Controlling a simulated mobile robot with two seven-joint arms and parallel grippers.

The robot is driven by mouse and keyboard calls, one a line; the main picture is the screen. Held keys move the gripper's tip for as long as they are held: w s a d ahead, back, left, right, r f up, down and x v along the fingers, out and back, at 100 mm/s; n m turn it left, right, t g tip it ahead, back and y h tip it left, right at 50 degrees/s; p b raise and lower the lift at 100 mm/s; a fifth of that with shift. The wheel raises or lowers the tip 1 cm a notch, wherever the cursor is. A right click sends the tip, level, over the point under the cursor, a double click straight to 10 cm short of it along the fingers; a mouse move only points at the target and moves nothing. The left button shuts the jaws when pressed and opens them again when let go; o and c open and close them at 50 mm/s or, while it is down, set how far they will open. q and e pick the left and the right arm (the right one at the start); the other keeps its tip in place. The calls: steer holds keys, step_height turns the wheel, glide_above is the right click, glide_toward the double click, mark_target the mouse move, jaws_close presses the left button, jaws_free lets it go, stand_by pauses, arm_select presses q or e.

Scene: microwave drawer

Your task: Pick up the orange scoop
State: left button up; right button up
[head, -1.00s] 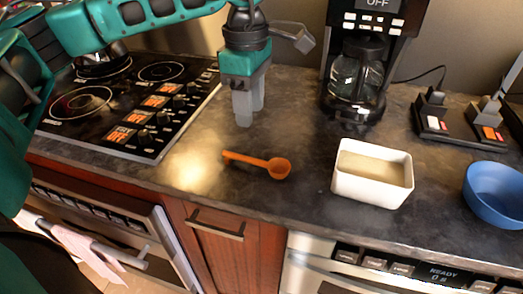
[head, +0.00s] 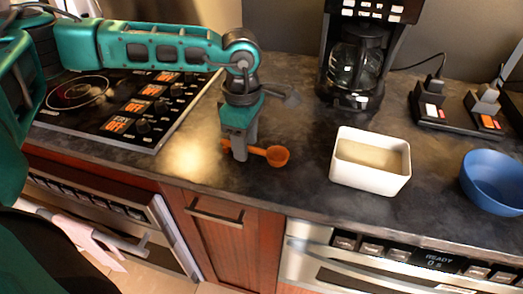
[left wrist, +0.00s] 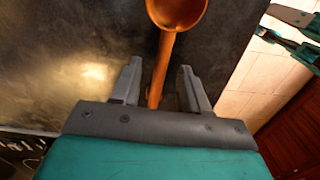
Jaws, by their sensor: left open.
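The orange scoop (head: 277,155) lies on the dark countertop (head: 300,190), its bowl to the right and its handle to the left. My left gripper (head: 240,155) points down over the handle and hides part of it in the head view. In the left wrist view, the open fingers of my left gripper (left wrist: 158,88) stand on either side of the handle of the scoop (left wrist: 172,42), with a gap on both sides. The bowl is beyond the fingertips. My right gripper is not in view.
A white rectangular container (head: 371,178) stands right of the scoop, with a blue bowl (head: 492,180) farther right. A coffee maker (head: 352,65) is behind. A stovetop (head: 115,108) is at left. Bare counter lies between the scoop and the white container.

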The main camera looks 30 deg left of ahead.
arm_select(q)
steer(key=shift+f, duration=0.45)
steer(key=shift+c, duration=0.2)
jaws_close()
